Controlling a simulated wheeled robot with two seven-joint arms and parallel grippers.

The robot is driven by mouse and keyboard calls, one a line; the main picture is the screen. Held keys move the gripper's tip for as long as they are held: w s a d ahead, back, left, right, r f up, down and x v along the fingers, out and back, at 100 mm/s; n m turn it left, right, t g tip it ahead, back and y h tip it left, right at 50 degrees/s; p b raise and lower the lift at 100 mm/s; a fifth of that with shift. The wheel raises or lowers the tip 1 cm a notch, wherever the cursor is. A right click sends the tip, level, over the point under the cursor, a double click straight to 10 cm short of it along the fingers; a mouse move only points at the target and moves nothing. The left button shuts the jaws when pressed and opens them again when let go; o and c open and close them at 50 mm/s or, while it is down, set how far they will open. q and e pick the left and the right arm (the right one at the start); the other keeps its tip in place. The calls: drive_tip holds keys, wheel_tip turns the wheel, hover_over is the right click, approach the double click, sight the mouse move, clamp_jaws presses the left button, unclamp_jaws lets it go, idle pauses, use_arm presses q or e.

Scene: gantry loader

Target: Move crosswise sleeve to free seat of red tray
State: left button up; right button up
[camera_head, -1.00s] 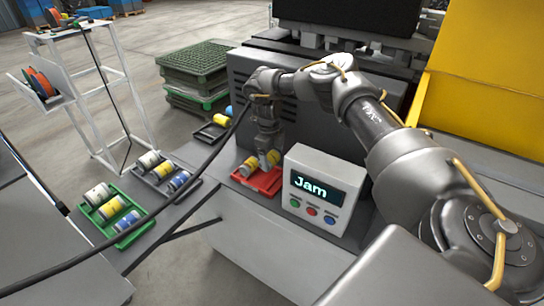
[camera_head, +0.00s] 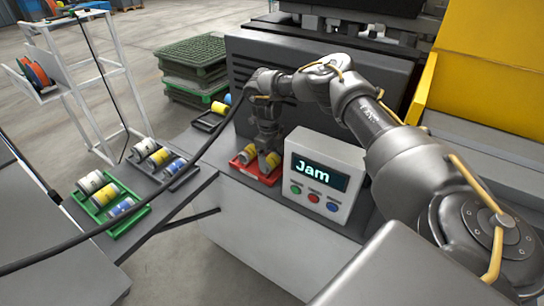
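The red tray (camera_head: 262,179) sits on the grey bench just left of the box reading "Jam". It holds a yellow-banded sleeve (camera_head: 247,156) on its left side. Another yellow sleeve (camera_head: 271,161) is at its right side, directly under my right gripper (camera_head: 267,150). That gripper points down over the tray, with its fingers at or touching this right sleeve. The fingers are too small and dark to tell whether they are closed on it. The tray's back part is hidden behind the gripper. My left gripper is out of view.
A green tray (camera_head: 127,227) and a grey tray (camera_head: 186,178), each with white, yellow and blue sleeves, lie to the left. A small black tray (camera_head: 205,125) is behind. The Jam box (camera_head: 322,178) stands close right of the red tray. A black cable crosses in front.

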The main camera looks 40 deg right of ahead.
drive_tip(key=shift+o, duration=1.1)
drive_tip(key=shift+r, duration=0.3)
wheel_tip(320, 180, up, 16)
drive_tip(key=p, duration=0.7)
drive_tip(key=shift+w, duration=0.4)
drive_tip(key=shift+a, duration=0.1)
drive_tip(key=shift+r, duration=0.1)
